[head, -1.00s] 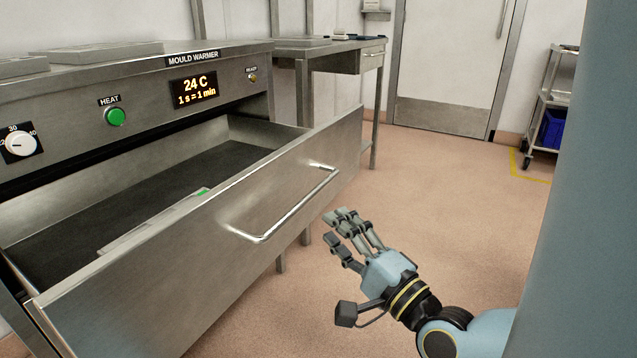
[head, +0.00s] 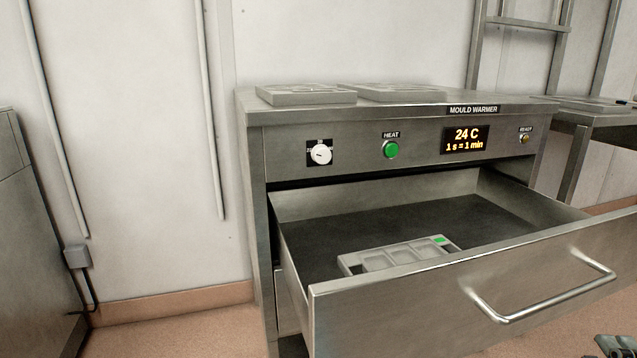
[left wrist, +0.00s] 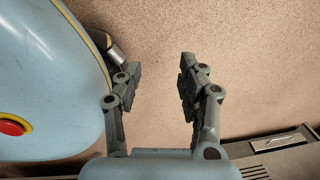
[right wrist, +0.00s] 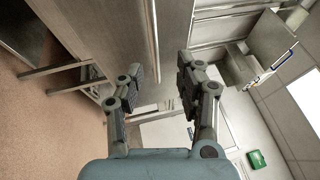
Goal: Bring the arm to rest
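My right gripper (right wrist: 159,80) is open and empty in the right wrist view, with a clear gap between its fingers. Only a small piece of it shows at the bottom right corner of the head view (head: 615,346), in front of and below the drawer handle (head: 545,292). My left gripper (left wrist: 158,80) is open and empty in the left wrist view, above bare floor; it is not in the head view. The mould warmer's drawer (head: 420,305) stands open. A grey mould (head: 392,257) with a green patch lies in it.
The warmer (head: 350,128) shows 24 C and a green HEAT button (head: 391,150). Grey moulds (head: 305,95) lie on its top. A steel table (head: 590,112) stands at right, a cabinet (head: 30,240) at far left. Floor (head: 180,330) between cabinet and warmer is clear.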

